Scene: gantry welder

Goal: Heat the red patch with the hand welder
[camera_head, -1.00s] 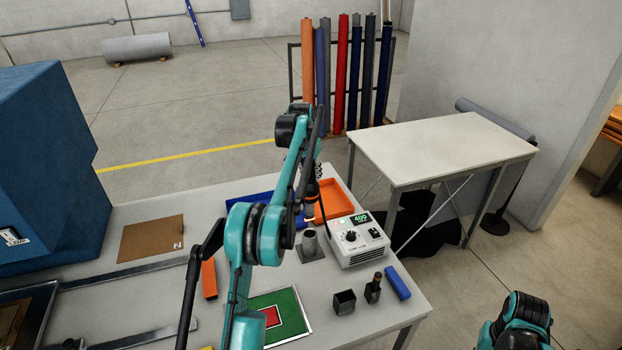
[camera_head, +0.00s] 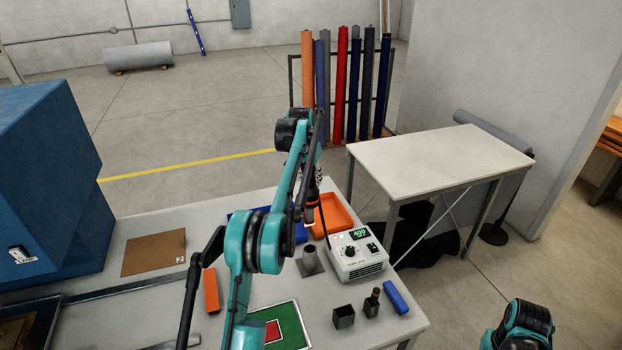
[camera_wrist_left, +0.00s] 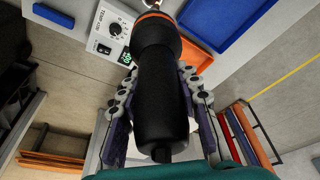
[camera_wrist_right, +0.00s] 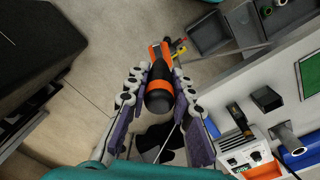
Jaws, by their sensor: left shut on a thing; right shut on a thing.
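The red patch (camera_head: 272,331) is a small square with a pale border on a green mat (camera_head: 292,322), near the front of the table. My left gripper (camera_head: 314,180) is above the table's far right part, shut on the hand welder (camera_head: 311,213). In the left wrist view the welder's black handle (camera_wrist_left: 161,105) with an orange collar lies between the fingers. The welder's tip is away from the red patch. In the right wrist view my right gripper (camera_wrist_right: 161,80) is shut on an orange and black tool (camera_wrist_right: 160,92). The right gripper is hidden in the head view.
The control box (camera_head: 357,254) reads 400, beside a grey cup-like holder (camera_head: 309,258). An orange tray (camera_head: 336,211) lies behind. An orange bar (camera_head: 211,291) lies left.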

